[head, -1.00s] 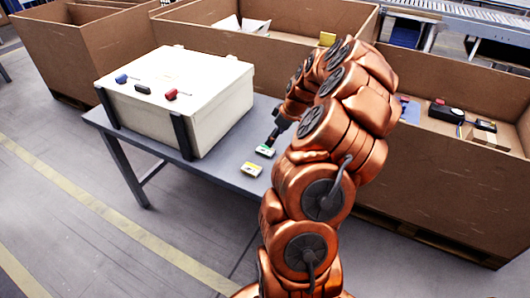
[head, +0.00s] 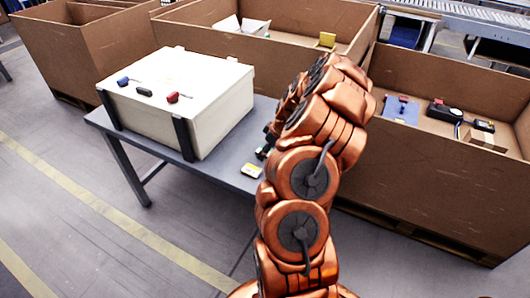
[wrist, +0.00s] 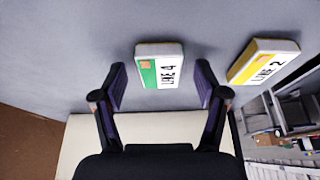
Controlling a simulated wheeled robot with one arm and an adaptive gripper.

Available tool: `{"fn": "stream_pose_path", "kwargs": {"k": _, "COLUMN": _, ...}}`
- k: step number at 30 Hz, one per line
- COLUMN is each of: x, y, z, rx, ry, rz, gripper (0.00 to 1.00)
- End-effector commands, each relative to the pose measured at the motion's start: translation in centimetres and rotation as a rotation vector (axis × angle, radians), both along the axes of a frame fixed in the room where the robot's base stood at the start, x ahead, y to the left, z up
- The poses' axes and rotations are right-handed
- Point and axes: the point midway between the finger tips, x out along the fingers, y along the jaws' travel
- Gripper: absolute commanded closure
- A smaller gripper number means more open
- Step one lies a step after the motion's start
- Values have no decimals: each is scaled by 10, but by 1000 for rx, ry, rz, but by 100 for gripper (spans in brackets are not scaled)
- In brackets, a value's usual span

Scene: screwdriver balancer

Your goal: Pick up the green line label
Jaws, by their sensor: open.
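The green line label (wrist: 160,66) is a small white block with a green end, an orange patch and dark lettering that looks like "LINE 4". It lies on the grey table (head: 220,170). My gripper (wrist: 160,80) is open and empty in the wrist view. Its two dark fingers point towards the label, one on each side, and the label shows between and just beyond the fingertips. I cannot tell the exact height gap. In the head view the green label is mostly hidden behind my arm and gripper.
A yellow line label (head: 251,170), lettered "LINE 2" in the wrist view (wrist: 265,62), lies beside the green one. Cardboard bins (head: 430,180) stand behind and to the right.

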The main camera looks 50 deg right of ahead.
Motion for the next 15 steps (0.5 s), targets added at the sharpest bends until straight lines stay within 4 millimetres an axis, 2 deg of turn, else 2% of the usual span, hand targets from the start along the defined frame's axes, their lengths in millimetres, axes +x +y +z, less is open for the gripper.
{"fn": "stream_pose_path", "kwargs": {"k": 4, "x": 0, "y": 0, "z": 0, "rx": 0, "ry": 0, "rz": 0, "gripper": 29}}
{"fn": "stream_pose_path", "kwargs": {"k": 15, "x": 0, "y": 0, "z": 0, "rx": 0, "ry": 0, "rz": 0, "gripper": 68}}
